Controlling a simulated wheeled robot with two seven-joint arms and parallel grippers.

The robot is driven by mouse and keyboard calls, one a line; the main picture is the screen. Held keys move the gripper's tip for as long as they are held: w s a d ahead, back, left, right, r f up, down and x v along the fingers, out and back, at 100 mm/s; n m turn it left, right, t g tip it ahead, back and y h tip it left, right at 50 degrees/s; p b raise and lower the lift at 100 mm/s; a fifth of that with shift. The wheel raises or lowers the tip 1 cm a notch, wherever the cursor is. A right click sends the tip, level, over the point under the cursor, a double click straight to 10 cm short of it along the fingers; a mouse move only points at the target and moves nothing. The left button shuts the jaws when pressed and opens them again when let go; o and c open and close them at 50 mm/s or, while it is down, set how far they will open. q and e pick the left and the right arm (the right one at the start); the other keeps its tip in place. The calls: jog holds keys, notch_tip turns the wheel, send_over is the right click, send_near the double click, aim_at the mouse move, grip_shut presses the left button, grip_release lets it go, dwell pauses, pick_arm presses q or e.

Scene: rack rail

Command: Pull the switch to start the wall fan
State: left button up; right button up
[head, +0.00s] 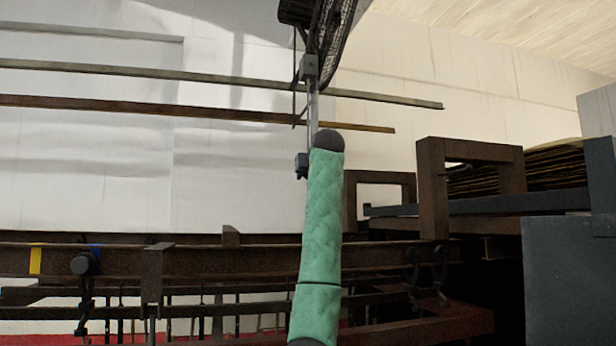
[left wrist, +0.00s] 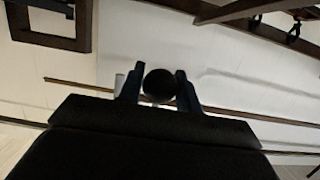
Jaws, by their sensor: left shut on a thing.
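The wall fan (head: 335,40) is at the top of the head view, cut off by the picture edge. A pale grey post (head: 313,105) and a thin dark cord hang below it. My left arm in its green sleeve rises through the middle of the head view, and only a dark piece of my left gripper (head: 302,166) shows beside its upper end. In the left wrist view my left gripper (left wrist: 158,90) is shut on a dark round knob (left wrist: 159,86), one finger on each side. The knob looks like the switch's pull end. My right gripper is not in view.
Two long rails (head: 150,107) run across the pale wall behind the arm. A dark rack beam (head: 200,262) crosses below. On the right stand a brown frame (head: 433,190), stacked sheets and a grey cabinet (head: 565,280).

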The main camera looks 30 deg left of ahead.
pick_arm(q)
jog(key=shift+f, duration=0.15)
jog(key=shift+f+b, duration=0.8)
jog(key=shift+f, duration=0.15)
jog(key=shift+r, duration=0.3)
jog(key=shift+r+p, duration=0.65)
jog(key=shift+r, duration=0.15)
jog(key=o, duration=1.1)
jog(key=shift+d, duration=0.15)
jog(key=shift+c, duration=0.2)
